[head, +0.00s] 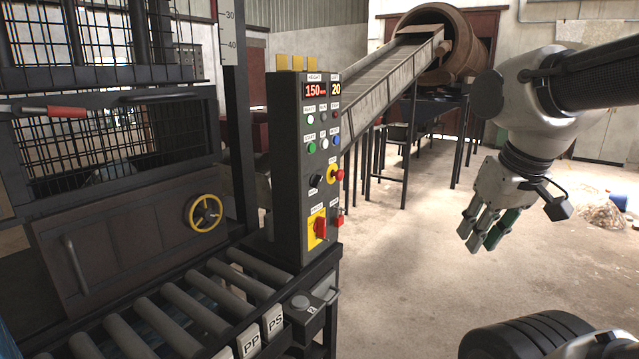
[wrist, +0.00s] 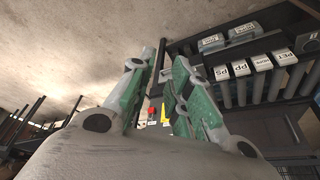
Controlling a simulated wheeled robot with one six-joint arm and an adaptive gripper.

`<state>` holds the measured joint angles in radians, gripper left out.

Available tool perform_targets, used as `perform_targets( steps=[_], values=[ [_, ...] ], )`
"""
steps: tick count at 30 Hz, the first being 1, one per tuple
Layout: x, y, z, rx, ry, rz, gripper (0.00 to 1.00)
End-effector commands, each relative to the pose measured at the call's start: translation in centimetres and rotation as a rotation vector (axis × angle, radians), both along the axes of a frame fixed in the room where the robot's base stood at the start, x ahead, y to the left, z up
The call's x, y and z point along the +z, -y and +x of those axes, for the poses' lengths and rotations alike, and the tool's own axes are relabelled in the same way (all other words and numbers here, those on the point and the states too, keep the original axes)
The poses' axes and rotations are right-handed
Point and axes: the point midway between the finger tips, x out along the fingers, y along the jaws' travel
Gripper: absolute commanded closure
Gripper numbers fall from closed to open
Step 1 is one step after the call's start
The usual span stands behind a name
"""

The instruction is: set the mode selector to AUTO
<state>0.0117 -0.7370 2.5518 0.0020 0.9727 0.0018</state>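The control panel (head: 298,170) is a dark upright cabinet with a grey face in the middle of the head view. The mode selector is probably the small black knob (head: 316,181) left of the red and yellow emergency button; its label and setting are too small to read. A red rotary switch (head: 320,228) on a yellow plate sits lower on the face. My gripper (head: 481,236) hangs to the right of the panel, well apart from it, fingers pointing down. In the wrist view its green-padded fingers (wrist: 158,100) are spread with nothing between them.
A roller conveyor (head: 170,315) with tags marked PP and PS runs along the lower left. A yellow handwheel (head: 203,213) sticks out from the machine. An inclined conveyor (head: 385,80) rises to a rusty drum behind. Open floor (head: 410,270) lies between panel and gripper.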

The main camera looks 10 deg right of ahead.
Motion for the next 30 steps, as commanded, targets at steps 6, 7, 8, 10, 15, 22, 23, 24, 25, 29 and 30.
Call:
perform_targets(
  steps=[6,7,8,10,15,22,23,24,25,29,30],
  values=[
    [-4.5,1.3,1.4,-0.041,-0.233,-0.006,0.68],
    [-5.2,1.8,1.9,-0.044,-0.267,-0.015,0.68],
    [-5.8,2.3,2.6,-0.043,-0.292,-0.029,0.68],
    [-7.5,3.7,5.0,-0.042,-0.313,-0.063,0.68],
    [-12.4,7.2,13.7,-0.045,-0.236,-0.14,0.68],
    [-20.5,7.7,29.0,0.004,0.085,-0.075,0.68],
    [-21.3,7.1,31.0,0.015,0.14,-0.041,0.68],
    [-22.2,6.0,33.4,0.03,0.214,0.016,0.68],
    [-22.6,4.9,35.1,0.042,0.271,0.066,0.68],
    [-21.6,-0.8,40.8,0.1,0.502,0.338,0.68],
    [-20.3,-2.7,41.9,0.12,0.565,0.433,0.68]
  ],
)
